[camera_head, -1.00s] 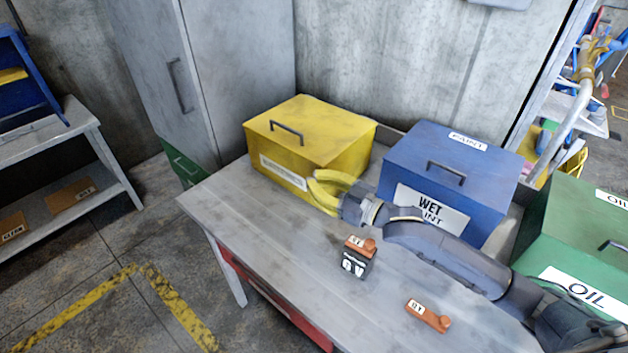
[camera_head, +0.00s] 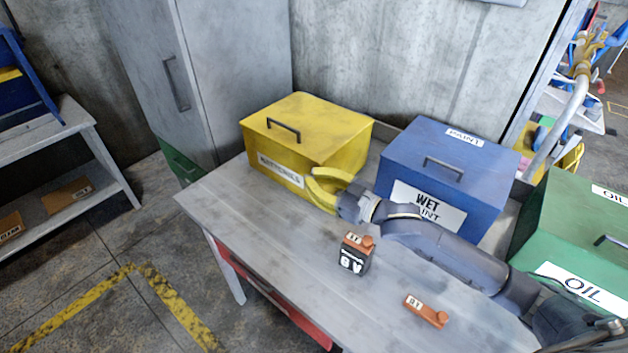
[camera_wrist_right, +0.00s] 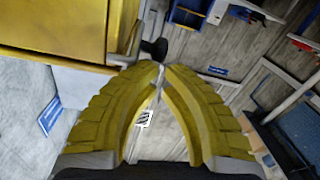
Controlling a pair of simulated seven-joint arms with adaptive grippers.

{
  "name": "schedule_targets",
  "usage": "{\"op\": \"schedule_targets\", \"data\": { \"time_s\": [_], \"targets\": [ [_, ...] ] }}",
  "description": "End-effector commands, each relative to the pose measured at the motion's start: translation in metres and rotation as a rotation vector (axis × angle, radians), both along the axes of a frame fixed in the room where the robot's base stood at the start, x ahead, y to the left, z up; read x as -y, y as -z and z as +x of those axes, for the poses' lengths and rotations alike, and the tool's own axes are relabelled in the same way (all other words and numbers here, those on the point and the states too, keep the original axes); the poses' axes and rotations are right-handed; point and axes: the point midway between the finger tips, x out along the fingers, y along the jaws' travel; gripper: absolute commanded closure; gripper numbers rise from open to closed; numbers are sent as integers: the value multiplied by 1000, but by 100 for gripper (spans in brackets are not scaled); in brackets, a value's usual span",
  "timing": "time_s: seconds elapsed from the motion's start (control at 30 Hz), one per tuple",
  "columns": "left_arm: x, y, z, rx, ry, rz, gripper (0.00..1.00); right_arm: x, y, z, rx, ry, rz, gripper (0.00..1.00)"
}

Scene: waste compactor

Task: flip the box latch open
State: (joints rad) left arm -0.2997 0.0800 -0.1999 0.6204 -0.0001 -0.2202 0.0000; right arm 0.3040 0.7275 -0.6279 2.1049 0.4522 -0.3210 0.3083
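The yellow box (camera_head: 325,125), labelled for batteries, stands at the back left of the table with its lid down and a dark handle on top. A small dark latch-like part (camera_wrist_right: 155,48) sticks out beside the yellow box's wall (camera_wrist_right: 65,25) in the right wrist view; the head view does not show it. My right gripper (camera_head: 315,186) is at the box's lower front, near its right end. In the right wrist view its yellow fingertips (camera_wrist_right: 161,68) come together just short of the dark part, with nothing clearly held between them. My left gripper is out of view.
A blue paint box (camera_head: 400,165) and a green oil box (camera_head: 570,220) stand to the right. A small orange-and-black block (camera_head: 355,254) and an orange piece (camera_head: 427,312) lie on the grey table (camera_head: 270,235). The table's left front is clear.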

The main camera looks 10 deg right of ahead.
Motion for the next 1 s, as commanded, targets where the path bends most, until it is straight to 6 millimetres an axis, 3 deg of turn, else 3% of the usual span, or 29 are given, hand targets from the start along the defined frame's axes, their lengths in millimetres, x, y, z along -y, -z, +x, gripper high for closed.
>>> {"op": "schedule_targets", "data": {
  "time_s": [0.57, 0.97, 1.0],
  "targets": [
    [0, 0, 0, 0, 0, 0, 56, 0, -1, 0, 1, 0, 1, 100],
    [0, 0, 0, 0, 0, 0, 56, -12, -42, 1, 5, -3, 0, 100],
    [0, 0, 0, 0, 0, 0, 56, -7, -37, -3, -2, 0, -3, 100]
  ]
}}
